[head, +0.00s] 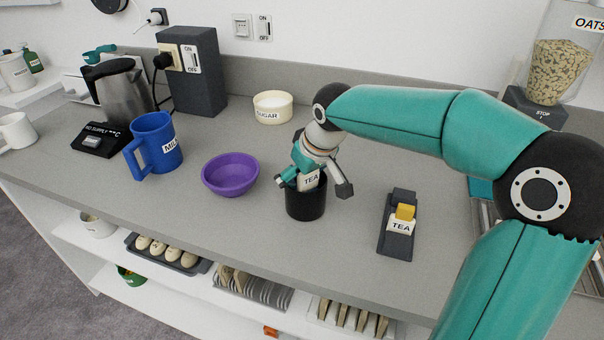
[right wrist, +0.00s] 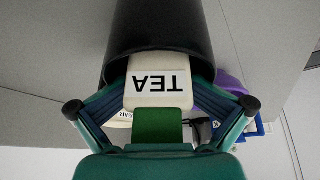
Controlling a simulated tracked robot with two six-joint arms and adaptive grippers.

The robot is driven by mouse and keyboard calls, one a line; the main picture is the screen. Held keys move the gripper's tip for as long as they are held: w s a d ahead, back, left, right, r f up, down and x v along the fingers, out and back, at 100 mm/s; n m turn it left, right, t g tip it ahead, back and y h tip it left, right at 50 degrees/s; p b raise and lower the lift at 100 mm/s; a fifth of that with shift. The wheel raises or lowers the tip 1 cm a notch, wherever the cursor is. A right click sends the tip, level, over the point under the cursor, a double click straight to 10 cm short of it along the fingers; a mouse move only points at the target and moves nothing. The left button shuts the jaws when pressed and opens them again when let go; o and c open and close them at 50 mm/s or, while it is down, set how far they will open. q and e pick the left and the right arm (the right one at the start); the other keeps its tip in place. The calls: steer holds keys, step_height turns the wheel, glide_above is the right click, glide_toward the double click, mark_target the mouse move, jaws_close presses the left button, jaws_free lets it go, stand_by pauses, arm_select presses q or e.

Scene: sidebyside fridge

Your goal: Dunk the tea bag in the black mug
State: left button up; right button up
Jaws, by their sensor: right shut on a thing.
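The black mug (head: 305,205) stands upright on the grey counter, and its dark wall fills the top of the right wrist view (right wrist: 160,25). My right gripper (head: 313,178) is above the mug's mouth, pointing down, shut on the tea bag. The tea bag's white TEA tag (head: 309,181) shows at the mug's rim, and in the right wrist view (right wrist: 158,80) it reads upside down, between my fingers. Its far end overlaps the mug's opening; whatever is inside the mug is hidden. My left gripper is not in view.
A dark holder with another TEA packet (head: 401,226) lies right of the mug. A purple bowl (head: 231,174), blue milk jug (head: 155,147) and sugar bowl (head: 272,106) stand left and behind. A kettle (head: 120,92) is farther left. The counter front is clear.

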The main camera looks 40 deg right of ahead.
mark_target(304, 191)
steer(key=f, duration=0.1)
steer(key=s+f+g, duration=0.1)
steer(key=f, duration=0.1)
steer(key=shift+s+a, duration=0.1)
steer(key=shift+a, duration=0.1)
stand_by(0.3)
steer(key=shift+w+d+r+p, duration=0.1)
steer(key=shift+r+p, duration=0.5)
steer(key=shift+p, duration=0.05)
steer(key=shift+w+d+r+p, duration=0.1)
steer(key=shift+r+p, duration=0.5)
steer(key=r+p, duration=0.2)
steer(key=r, duration=0.1)
steer(key=r+p, duration=0.2)
steer(key=r, duration=0.1)
steer(key=r+p, duration=0.3)
steer(key=shift+w, duration=0.25)
steer(key=c, duration=0.8)
steer(key=shift+o, duration=0.2)
steer(key=shift+r+p, duration=0.55)
steer(key=shift+r, duration=0.15)
